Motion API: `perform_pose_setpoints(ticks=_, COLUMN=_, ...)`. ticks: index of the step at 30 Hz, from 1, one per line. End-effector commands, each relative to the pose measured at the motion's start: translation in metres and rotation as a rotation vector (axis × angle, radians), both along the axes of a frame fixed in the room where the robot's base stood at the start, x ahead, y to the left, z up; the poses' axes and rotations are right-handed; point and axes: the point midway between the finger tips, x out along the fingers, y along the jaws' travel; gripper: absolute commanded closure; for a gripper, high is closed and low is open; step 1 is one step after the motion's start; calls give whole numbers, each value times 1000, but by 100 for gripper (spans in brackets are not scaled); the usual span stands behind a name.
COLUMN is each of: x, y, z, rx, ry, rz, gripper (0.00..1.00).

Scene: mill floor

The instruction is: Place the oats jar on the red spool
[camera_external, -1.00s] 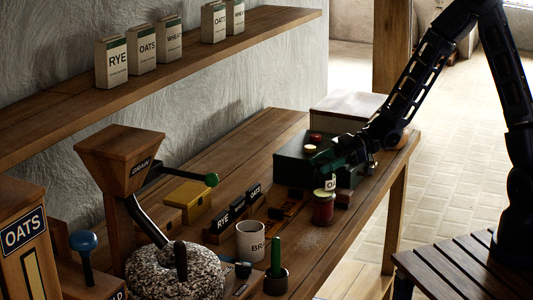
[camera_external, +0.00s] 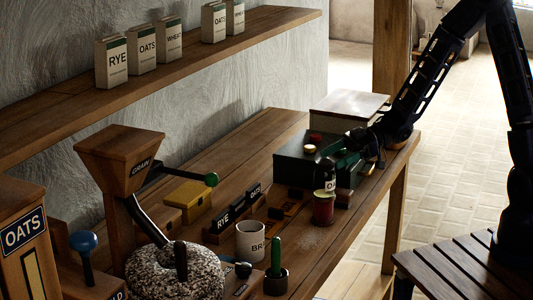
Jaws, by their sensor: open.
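The oats jar (camera_external: 327,176), dark with a white label whose letters begin "OA", stands upright on top of the red spool (camera_external: 323,209). The spool stands on the workbench near its front edge. My gripper (camera_external: 352,146) is open and empty. It is behind and to the right of the jar, apart from it in the picture, in front of the dark green box. Its fingers are dark against the box and hard to make out.
The dark green box (camera_external: 297,165) with small round lids on top stands behind the jar. A white mug (camera_external: 250,240), a green-handled tool (camera_external: 275,258) and a grain mill (camera_external: 119,160) are to the left. The bench front right of the spool is clear.

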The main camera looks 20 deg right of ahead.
Motion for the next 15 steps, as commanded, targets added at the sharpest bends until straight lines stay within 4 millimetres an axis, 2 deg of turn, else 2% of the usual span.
perform_pose_setpoints(ticks=6, x=3, y=-42, z=13, rx=-1, ry=-3, rz=-3, gripper=31)
perform_pose_setpoints(ticks=15, x=5, y=-73, z=22, rx=0, ry=0, rz=-2, gripper=31)
